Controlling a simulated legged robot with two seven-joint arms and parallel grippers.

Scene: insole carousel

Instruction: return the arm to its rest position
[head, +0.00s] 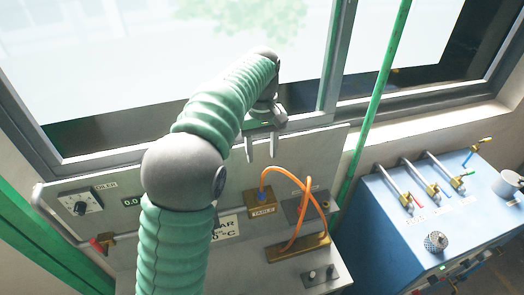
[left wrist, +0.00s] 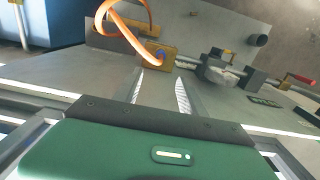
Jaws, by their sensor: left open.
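My left arm, with green ribbed sleeves and a grey elbow, rises through the middle of the head view. My left gripper (head: 262,148) is open and empty, in front of the upper part of the grey panel (head: 150,175). In the left wrist view its two fingers (left wrist: 160,90) are apart with nothing between them. Beyond the fingertips is the brass block labelled TABLE (head: 262,204), with an orange hose (head: 300,215) plugged in by a blue fitting. The block also shows in the left wrist view (left wrist: 161,56). My right gripper is not seen.
A blue cabinet (head: 400,250) with several valve handles stands at the right. A green pole (head: 375,100) runs upright between it and the panel. A window frame (head: 330,60) is behind the arm. A red-handled valve (head: 100,243) sits at the panel's left.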

